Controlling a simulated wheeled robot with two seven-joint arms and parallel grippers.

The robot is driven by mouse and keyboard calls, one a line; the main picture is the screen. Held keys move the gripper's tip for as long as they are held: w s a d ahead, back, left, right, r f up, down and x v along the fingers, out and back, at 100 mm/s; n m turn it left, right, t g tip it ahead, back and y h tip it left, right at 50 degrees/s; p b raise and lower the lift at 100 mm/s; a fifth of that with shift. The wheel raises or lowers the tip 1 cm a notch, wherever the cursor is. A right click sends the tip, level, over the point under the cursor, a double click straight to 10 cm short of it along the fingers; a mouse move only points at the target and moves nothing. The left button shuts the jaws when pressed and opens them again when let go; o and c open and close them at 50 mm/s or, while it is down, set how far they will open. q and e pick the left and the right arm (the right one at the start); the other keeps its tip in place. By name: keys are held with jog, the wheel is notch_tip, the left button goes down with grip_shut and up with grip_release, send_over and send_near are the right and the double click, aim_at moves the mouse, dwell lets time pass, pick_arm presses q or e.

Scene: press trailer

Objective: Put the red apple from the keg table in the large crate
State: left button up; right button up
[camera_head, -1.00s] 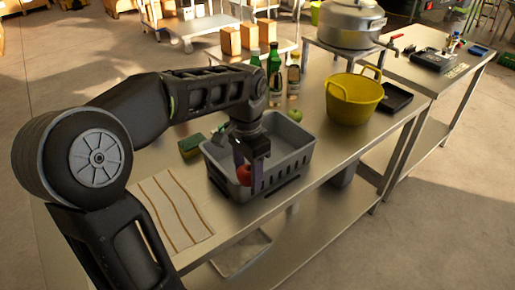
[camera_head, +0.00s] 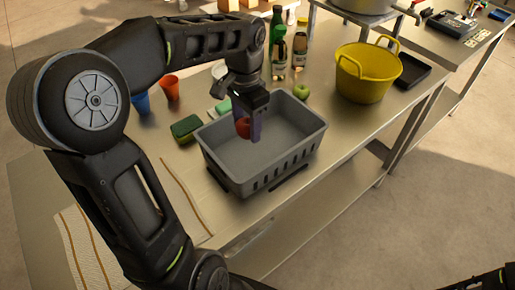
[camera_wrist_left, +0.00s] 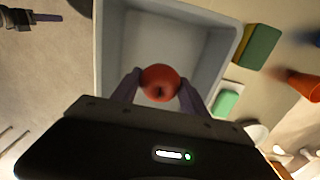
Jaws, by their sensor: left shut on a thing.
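The red apple (camera_head: 243,127) is between the fingers of my left gripper (camera_head: 248,128), which is shut on it. In the left wrist view the apple (camera_wrist_left: 160,83) sits between both fingertips, with the pale crate floor behind it. The grey large crate (camera_head: 225,174) stands on the metal table, and the gripper points down over its opening, towards the far side. I cannot tell how high the apple is above the crate floor. A dark piece at the left wrist view's top left may be my right gripper (camera_wrist_left: 45,17); its fingers are unclear.
A green and yellow sponge (camera_head: 185,129) lies left of the crate. An orange cup (camera_head: 170,89) and a blue cup (camera_head: 141,103) stand behind. A green apple (camera_head: 301,92), bottles (camera_head: 279,45) and a yellow tub (camera_head: 364,78) are beyond the crate. A striped cloth (camera_head: 95,240) lies at the front left.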

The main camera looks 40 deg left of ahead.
pick_arm(q)
send_over(248, 159)
jog(key=shift+f, duration=2.8)
jog(key=shift+f+p, duration=0.45)
jog(key=shift+f, duration=1.45)
jog(key=shift+f, duration=0.1)
jog(key=o, duration=1.4)
notch_tip(248, 159, up, 12)
jog(key=shift+r+b, duration=0.15)
jog(key=shift+b, duration=0.2)
